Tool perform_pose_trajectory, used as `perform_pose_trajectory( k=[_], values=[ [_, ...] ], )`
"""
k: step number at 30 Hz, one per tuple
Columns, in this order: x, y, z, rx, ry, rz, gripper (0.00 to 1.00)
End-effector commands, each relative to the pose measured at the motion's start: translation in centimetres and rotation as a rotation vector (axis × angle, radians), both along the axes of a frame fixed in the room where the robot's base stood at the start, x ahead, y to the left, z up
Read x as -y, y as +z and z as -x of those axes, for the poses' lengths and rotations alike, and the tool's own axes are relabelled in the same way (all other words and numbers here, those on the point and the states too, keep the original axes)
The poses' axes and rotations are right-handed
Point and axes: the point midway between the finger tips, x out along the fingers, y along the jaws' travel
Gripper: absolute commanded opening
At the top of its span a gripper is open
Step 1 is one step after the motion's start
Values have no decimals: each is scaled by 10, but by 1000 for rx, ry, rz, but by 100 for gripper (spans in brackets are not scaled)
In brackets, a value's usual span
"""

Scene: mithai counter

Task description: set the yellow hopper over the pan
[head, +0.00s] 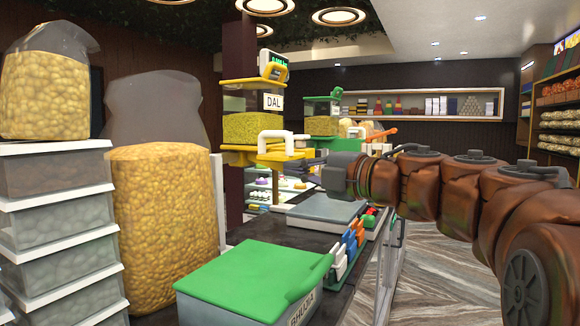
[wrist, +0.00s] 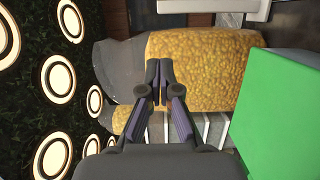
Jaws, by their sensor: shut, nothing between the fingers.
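The yellow hopper (head: 262,155) is in the head view left of centre, a clear bin with yellow lid and base, a DAL label and yellow grain inside. A white handle-like bar (head: 283,135) is at its lower front. A flat grey pan-like top (head: 325,207) lies on the counter below and to the right; I cannot tell surely that it is the pan. My gripper (head: 312,164) appears just right of the hopper's base, apart from the white bar as far as I can tell. In the wrist view my gripper (wrist: 158,82) has its fingers together, empty.
A bin with a green lid (head: 250,278) stands at the front of the dark counter (head: 340,300). A large sack of yellow snack (head: 165,225) and stacked clear boxes (head: 58,220) fill the left. A second, green hopper (head: 322,120) stands behind. The floor (head: 455,270) at right is clear.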

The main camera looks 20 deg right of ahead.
Motion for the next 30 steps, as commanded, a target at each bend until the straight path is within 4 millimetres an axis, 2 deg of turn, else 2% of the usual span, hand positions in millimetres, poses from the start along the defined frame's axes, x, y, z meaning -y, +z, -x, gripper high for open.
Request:
perform_pose_trajectory(
  k=[23,30],
  values=[
    [-47,0,-78,-2,4,-2,0],
    [-28,3,-96,1,-1,-2,0]
  ],
)
